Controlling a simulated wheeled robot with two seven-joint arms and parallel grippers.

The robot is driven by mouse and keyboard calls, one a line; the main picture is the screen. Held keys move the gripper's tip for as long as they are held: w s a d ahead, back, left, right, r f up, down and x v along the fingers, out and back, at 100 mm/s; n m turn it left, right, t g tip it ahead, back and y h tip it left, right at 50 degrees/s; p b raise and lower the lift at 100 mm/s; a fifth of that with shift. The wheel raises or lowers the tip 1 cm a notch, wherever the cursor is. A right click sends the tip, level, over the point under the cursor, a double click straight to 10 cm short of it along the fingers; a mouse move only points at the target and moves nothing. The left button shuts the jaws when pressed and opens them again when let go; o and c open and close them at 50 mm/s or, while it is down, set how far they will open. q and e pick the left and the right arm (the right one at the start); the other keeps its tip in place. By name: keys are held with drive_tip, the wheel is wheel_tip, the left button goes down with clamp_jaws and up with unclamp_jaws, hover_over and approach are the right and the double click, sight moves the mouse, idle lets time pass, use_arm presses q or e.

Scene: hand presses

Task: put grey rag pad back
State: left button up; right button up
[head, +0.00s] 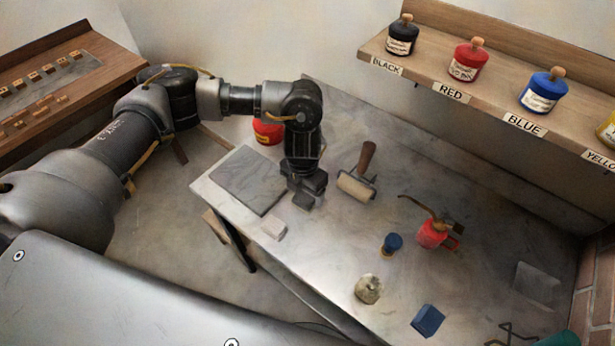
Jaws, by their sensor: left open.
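My left gripper (305,190) points down over the steel table (330,240), beside the right edge of a flat grey slab (248,180). It is open. A small dark grey piece shows right under its jaws; I cannot tell whether this is the grey rag pad or part of a fingertip. A small pale grey block (273,228) lies near the table's front edge, just below the slab, apart from the gripper. A pale grey flat square (537,285) shows at the table's right end. My right gripper is not in view.
A brayer (357,186) lies right of the gripper; a red tin (267,132) stands behind the slab. A red oil can (433,234), blue-topped jar (391,245), beige lump (369,288) and blue block (428,320) stand farther right. A shelf (480,90) holds ink jars.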

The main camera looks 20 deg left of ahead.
sight(304, 197)
use_arm(q)
wheel_tip(304, 197, up, 9)
drive_tip(key=shift+b, duration=0.45)
drive_tip(key=shift+f, duration=0.1)
